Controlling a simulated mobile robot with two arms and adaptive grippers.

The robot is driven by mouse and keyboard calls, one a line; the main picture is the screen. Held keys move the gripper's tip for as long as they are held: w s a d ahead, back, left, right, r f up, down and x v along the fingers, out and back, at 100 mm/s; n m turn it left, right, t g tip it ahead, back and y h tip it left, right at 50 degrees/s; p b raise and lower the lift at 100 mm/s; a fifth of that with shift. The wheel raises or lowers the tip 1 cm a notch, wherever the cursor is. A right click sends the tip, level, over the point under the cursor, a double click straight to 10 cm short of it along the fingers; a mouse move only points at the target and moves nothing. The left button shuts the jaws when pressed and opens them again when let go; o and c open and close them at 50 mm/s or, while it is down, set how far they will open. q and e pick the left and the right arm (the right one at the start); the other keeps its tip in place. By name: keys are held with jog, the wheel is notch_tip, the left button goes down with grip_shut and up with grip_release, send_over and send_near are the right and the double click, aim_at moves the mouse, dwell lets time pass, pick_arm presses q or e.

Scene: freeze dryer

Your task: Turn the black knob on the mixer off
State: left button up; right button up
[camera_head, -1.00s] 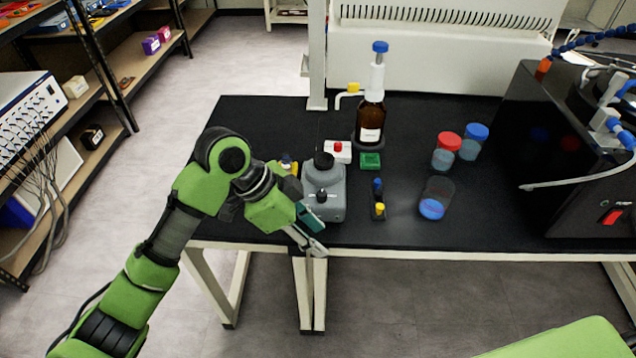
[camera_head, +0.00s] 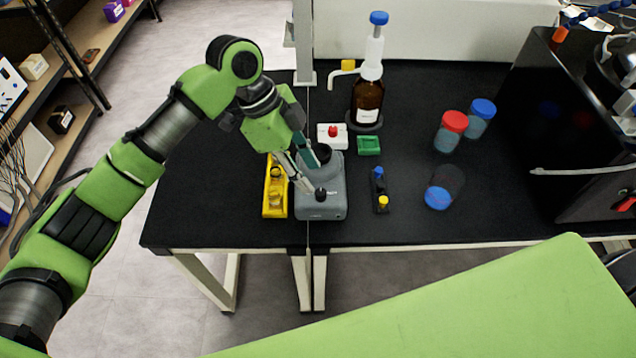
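The mixer (camera_head: 332,207) is a grey device near the table's front edge, with a black round top (camera_head: 321,153). Its black knob (camera_head: 320,194) sits on the low front part. My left gripper (camera_head: 314,181) reaches down over the mixer from the upper left, with its fingertips close to the knob. I cannot tell whether the tips touch the knob or how far apart they are. My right gripper is not in view.
A yellow rack (camera_head: 275,192) stands just left of the mixer. A small black holder (camera_head: 380,192) with blue and yellow parts is to its right. Behind are a white box with a red button (camera_head: 332,136), a green block (camera_head: 369,145) and a brown bottle (camera_head: 367,101).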

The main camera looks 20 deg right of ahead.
aim_at(321, 192)
pick_arm(q)
jog(key=x, duration=0.5)
jog(key=shift+d+f+p, duration=0.1)
jog(key=shift+f+p, duration=0.05)
jog(key=shift+p, duration=0.2)
jog(key=shift+d+f, duration=0.15)
jog(key=shift+f, duration=0.25)
jog(key=shift+c, duration=0.3)
grip_shut()
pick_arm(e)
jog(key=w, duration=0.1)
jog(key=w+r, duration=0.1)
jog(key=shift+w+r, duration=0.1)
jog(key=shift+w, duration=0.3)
